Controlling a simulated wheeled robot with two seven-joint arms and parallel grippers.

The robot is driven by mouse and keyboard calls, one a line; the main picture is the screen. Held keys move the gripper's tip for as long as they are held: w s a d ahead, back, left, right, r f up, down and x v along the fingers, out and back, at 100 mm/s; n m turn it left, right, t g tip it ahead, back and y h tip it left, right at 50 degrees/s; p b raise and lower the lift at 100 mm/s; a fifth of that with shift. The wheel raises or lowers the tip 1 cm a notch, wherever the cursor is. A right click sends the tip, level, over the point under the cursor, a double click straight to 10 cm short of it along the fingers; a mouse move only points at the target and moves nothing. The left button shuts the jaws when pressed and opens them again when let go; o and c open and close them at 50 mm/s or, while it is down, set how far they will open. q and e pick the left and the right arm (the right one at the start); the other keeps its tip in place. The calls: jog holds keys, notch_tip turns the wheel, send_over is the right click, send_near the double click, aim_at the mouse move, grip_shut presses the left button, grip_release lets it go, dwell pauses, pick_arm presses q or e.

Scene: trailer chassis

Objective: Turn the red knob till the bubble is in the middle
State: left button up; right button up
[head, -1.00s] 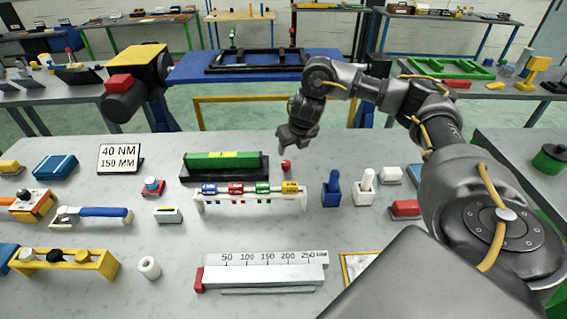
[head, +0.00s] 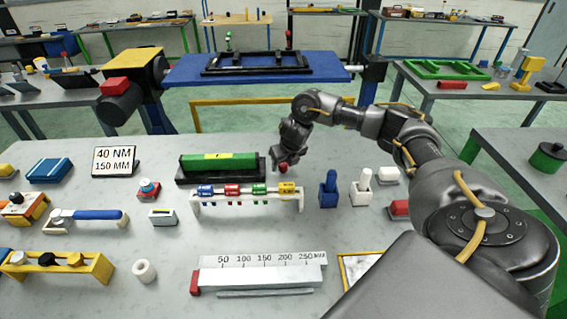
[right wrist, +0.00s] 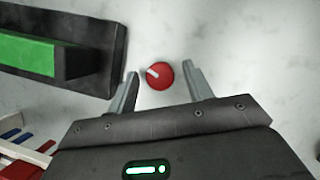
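The red knob (head: 283,169) sits at the right end of the black-based green level (head: 222,161). In the right wrist view the round knob (right wrist: 160,76) has a white mark pointing to its upper left. My right gripper (head: 284,163) is over the knob. Its open fingers (right wrist: 160,74) stand on either side of the knob, with a gap on both sides. The level's green body (right wrist: 28,52) shows at the left of the wrist view. A yellow patch marks the level's middle; the bubble is too small to make out. My left gripper is not in view.
A white rack (head: 248,207) with several coloured pieces stands in front of the level. A blue holder (head: 328,190) and a white holder (head: 361,190) stand right of the knob. A sign (head: 115,162) stands at left. Bare table lies between the rack and the ruler block (head: 262,273).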

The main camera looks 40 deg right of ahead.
jog(key=c, duration=0.9)
jog(key=m+p, duration=0.2)
jog(key=p, duration=0.1)
jog(key=m+h+p, duration=0.1)
jog(key=p, duration=0.1)
jog(key=shift+a+r+m+g, duration=0.15)
jog(key=shift+r+m+g, duration=0.15)
jog(key=shift+m, duration=0.1)
jog(key=shift+w+f+m+h, duration=0.1)
jog(key=shift+f+m+h, duration=0.1)
jog(key=shift+m+h, duration=0.15)
jog(key=o, duration=1)
jog(key=shift+f, duration=0.1)
